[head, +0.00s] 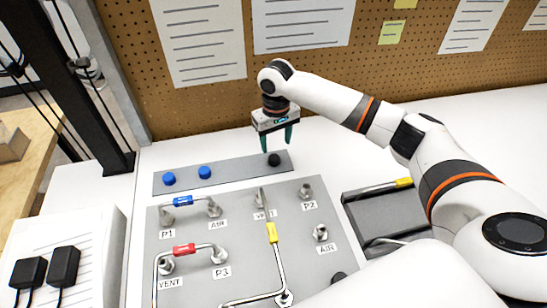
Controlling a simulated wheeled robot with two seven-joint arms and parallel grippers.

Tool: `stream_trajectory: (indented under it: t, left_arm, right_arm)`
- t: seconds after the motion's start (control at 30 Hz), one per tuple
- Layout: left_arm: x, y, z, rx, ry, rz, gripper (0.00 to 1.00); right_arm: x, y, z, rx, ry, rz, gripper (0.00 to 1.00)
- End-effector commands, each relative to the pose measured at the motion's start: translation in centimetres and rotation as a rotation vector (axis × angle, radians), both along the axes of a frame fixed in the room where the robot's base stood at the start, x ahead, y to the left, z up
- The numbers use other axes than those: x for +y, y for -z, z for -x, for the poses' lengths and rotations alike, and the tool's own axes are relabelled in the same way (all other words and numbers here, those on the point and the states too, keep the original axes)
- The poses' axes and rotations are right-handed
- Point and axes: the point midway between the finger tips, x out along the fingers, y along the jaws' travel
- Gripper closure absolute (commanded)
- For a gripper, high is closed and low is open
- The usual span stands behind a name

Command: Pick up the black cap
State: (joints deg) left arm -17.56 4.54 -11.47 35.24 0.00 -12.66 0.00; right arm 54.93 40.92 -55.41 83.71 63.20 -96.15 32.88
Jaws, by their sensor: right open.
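The black cap (274,160) sits near the right end of a grey strip (232,174) at the back of the white table. My right gripper (276,148) points down just above the cap. Its two green fingers are spread, one on each side above the cap, and nothing is held between them. I cannot tell whether the fingertips reach down to the cap's height. My left gripper is not in view.
Two blue caps (169,179) (205,172) sit on the strip to the left. In front is a grey panel (240,252) with labelled ports and bent tubes with blue, red and yellow tags. A dark tray (380,215) lies to the right. A pegboard (215,105) stands behind.

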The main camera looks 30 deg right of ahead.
Motion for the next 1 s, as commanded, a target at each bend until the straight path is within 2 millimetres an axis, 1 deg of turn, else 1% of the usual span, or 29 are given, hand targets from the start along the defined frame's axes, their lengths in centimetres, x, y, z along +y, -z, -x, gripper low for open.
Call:
stream_trajectory:
  t: [0.03, 0.17, 0.23, 0.4, 0.5, 0.6, 0.8, 0.87, 1.0]
  left_arm:
    - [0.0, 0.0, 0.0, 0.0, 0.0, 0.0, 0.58]
    - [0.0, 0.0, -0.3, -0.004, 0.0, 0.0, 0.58]
    - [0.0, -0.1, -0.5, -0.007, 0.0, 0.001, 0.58]
    - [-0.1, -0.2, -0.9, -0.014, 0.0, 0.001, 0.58]
    - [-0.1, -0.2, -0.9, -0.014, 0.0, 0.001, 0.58]
    - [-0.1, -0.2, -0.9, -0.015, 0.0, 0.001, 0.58]
    - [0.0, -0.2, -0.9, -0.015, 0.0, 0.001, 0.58]
    - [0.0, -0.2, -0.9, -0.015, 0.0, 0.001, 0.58]
    - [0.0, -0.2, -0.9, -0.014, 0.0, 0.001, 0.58]
  right_arm:
    - [0.0, 0.5, 0.0, 0.001, 0.0, 0.001, 0.43]
    - [0.1, 1.3, -0.1, 0.0, 0.0, 0.0, 0.43]
    - [0.1, 2.0, -0.1, 0.002, -0.001, 0.001, 0.43]
    - [0.3, 4.7, -0.3, 0.002, 0.0, 0.0, 0.43]
    - [0.3, 5.8, -0.3, 0.001, -0.001, 0.0, 0.43]
    - [0.3, 6.2, -0.3, 0.0, -0.001, 0.0, 0.43]
    - [0.3, 6.2, -0.3, -0.001, -0.001, 0.0, 0.43]
    - [0.3, 6.2, -0.3, -0.001, -0.001, 0.0, 0.53]
    - [0.3, 6.2, -0.3, -0.001, -0.001, 0.0, 0.76]
